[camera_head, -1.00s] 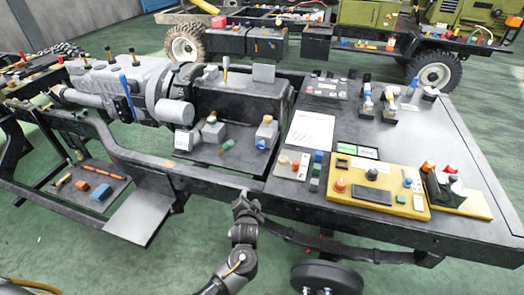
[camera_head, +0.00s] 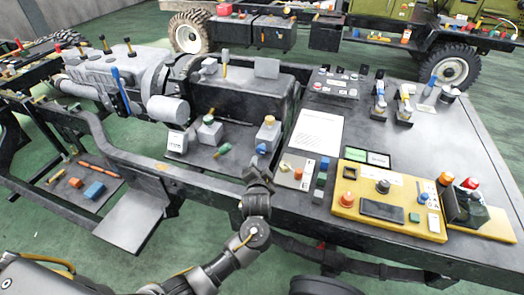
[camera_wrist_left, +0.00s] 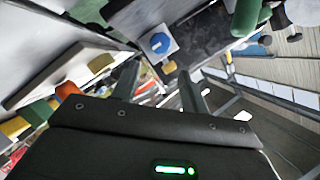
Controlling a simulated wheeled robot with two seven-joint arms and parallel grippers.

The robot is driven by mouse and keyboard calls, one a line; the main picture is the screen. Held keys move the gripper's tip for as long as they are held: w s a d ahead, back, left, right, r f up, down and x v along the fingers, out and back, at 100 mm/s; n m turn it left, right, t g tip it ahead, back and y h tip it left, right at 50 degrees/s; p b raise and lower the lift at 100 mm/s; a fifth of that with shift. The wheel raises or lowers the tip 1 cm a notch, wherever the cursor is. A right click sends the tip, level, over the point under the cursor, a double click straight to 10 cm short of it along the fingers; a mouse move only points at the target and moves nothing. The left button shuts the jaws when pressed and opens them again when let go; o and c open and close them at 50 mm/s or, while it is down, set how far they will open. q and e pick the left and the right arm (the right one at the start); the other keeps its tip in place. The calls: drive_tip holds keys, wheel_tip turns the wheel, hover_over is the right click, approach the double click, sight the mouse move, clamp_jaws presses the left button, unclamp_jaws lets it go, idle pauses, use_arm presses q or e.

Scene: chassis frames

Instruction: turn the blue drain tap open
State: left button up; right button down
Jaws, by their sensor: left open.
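The blue tap (camera_head: 261,149) is a small round knob low on the front of a grey block with an amber top (camera_head: 269,121). In the left wrist view the blue tap (camera_wrist_left: 160,43) shows face on, with a pale mark, on a light grey square plate. My left gripper (camera_head: 258,168) is just in front of and below it in the head view, apart from it. In the left wrist view my left gripper (camera_wrist_left: 160,86) has its two fingers spread with nothing between them, and the tap lies beyond the fingertips. My right gripper is not in view.
The dark chassis rail (camera_head: 180,175) runs below the tap. A similar grey block (camera_head: 209,131) stands to its left. A panel with coloured buttons (camera_head: 297,172) is close on the right. In the wrist view a green handle (camera_wrist_left: 248,16) is at upper right.

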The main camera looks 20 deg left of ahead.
sight(262, 151)
use_arm(q)
drive_tip(key=x, duration=0.2)
drive_tip(key=shift+w+a, duration=0.1)
drive_tip(key=shift+w, duration=0.25)
drive_tip(key=b+x, duration=0.1)
drive_tip(key=x, duration=0.5)
drive_tip(key=shift+f, duration=0.15)
drive_tip(key=shift+w+f, duration=0.15)
drive_tip(key=shift+w, duration=0.6)
drive_tip(key=shift+a, duration=0.1)
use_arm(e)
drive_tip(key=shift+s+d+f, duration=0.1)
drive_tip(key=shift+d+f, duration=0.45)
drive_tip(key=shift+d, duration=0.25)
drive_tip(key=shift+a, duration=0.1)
use_arm(q)
drive_tip(key=c, duration=0.7)
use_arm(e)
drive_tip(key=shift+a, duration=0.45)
